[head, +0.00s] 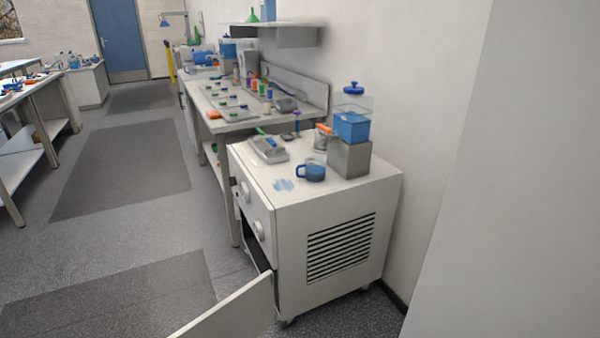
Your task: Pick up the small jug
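A small blue jug (312,171) with a dark handle on its left stands upright on top of the white cabinet (345,193), near its middle. Nothing touches it from above. Neither of my grippers shows in the head view, so I cannot see their state.
Right behind the jug a grey block (349,157) carries a clear container of blue liquid (352,121). A grey tray (268,150) lies to the left, and a blue smear (284,185) marks the cabinet top. An open cabinet door (237,310) juts out front. Floor at left is clear.

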